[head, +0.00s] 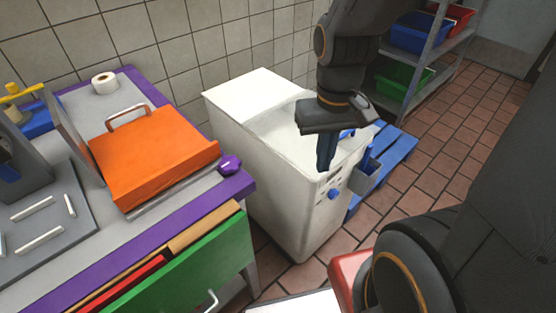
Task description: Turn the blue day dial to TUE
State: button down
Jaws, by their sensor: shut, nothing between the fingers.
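The blue day dial (334,194) sits on the front face of a white cabinet-like machine (270,180), near its top right corner. Small markings show around the dial, but they are too small to read, so I cannot tell which day it points at. My gripper (325,166) is shut and empty. It points down above and slightly left of the dial, at the top front edge of the machine. From this view I cannot tell whether the fingertips touch the machine.
A grey holder (366,180) with blue items hangs on the machine's right side. A blue pallet (393,155) lies behind it. At left, a purple-edged counter (240,186) carries an orange lidded box (150,150) and a purple knob (230,165). Tiled floor (425,175) is open at right.

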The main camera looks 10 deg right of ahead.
aim_at(332, 193)
jog(key=z, duration=0.35)
jog(key=k, duration=1.15)
jog(key=u, duration=0.6)
jog(key=i, duration=1)
